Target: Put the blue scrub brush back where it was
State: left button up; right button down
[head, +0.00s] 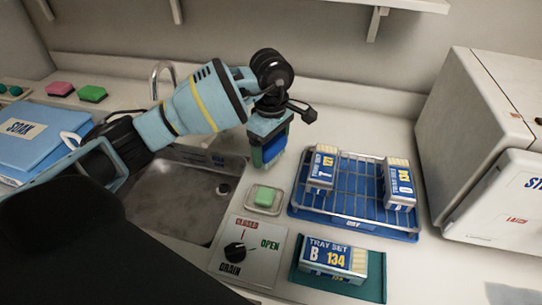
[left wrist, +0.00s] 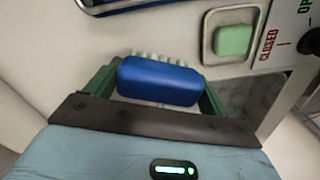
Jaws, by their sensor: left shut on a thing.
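My left gripper (head: 266,155) reaches over the counter behind the soap dish, beside the sink's right edge, pointing down. It is shut on the blue scrub brush (head: 273,146), which is partly hidden by the fingers in the head view. In the left wrist view the blue brush (left wrist: 160,82) lies crosswise between the green fingers, its pale bristles showing along the far side. Whether the brush touches the counter I cannot tell. My right gripper is not in view.
A dish with green soap (head: 265,197) sits in front of the brush. A wire rack (head: 345,210) on a blue tray holds tray-set boxes to the right. The sink (head: 180,195) is left, the drain panel (head: 248,252) in front. Green and pink sponges (head: 92,94) lie back left.

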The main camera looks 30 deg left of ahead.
aim_at(271, 157)
pick_arm(q)
jog(key=shift+f, duration=1.8)
jog(key=shift+f, duration=0.15)
jog(key=o, duration=0.7)
notch_tip(271, 157, up, 12)
jog(key=shift+r, duration=0.15)
